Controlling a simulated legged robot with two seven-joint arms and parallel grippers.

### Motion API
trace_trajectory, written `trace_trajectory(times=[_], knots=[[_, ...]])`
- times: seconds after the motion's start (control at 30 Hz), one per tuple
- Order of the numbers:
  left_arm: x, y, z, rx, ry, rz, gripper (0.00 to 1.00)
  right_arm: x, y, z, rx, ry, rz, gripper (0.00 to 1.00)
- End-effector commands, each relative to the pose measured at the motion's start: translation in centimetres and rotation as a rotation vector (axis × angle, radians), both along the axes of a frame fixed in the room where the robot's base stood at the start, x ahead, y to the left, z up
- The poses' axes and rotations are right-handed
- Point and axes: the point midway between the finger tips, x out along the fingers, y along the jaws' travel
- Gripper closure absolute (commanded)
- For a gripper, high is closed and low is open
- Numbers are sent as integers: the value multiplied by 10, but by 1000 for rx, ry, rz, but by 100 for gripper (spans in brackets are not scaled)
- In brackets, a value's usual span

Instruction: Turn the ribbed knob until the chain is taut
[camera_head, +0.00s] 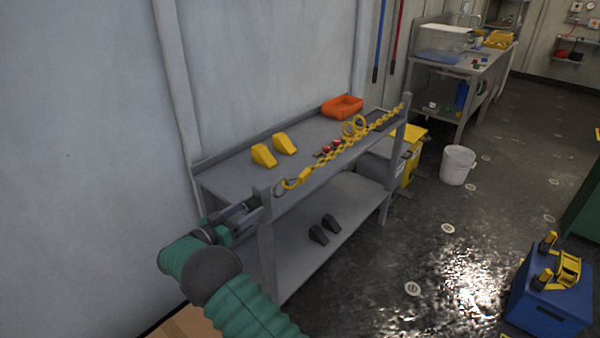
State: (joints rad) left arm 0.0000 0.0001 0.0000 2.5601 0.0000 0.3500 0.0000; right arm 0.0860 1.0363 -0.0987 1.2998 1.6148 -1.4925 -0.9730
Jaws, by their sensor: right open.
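A yellow chain (345,147) runs along the front edge of a grey workbench (226,184), from a hook (303,175) and ring near the left front post (265,230) to the right front post (397,140). It looks fairly straight at this size; I cannot tell how taut it is. I cannot make out the ribbed knob; it may be hidden by the gripper or too small. My right gripper (250,206) is open, its fingers at the outer side of the left front post. I cannot tell whether it touches anything. My left gripper is not in view.
On the bench are yellow wedges (264,155), red shackles (331,147), yellow rings (353,126) and an orange tray (342,106). Dark wedges (318,234) lie on the lower shelf.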

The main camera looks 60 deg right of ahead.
Motion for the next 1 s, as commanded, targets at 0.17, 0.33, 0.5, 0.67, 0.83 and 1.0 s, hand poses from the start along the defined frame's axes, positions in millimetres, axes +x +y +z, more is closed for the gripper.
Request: trace_trajectory(times=[0.17, 0.33, 0.5, 0.67, 0.83, 1.0], knots=[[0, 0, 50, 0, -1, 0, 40, -1, -1, 12, 25, 230, -1, 40], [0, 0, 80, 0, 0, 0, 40, -1, 0, 10, 57, 522, -2, 40], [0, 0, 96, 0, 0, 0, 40, 0, 0, 6, 89, 810, -1, 40], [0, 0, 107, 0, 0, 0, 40, -1, -1, 4, 120, 1074, -2, 40], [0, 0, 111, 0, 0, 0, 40, 0, 0, 2, 143, 1295, -1, 40], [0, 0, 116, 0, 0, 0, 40, 0, 0, 2, 158, 1425, -1, 40]])
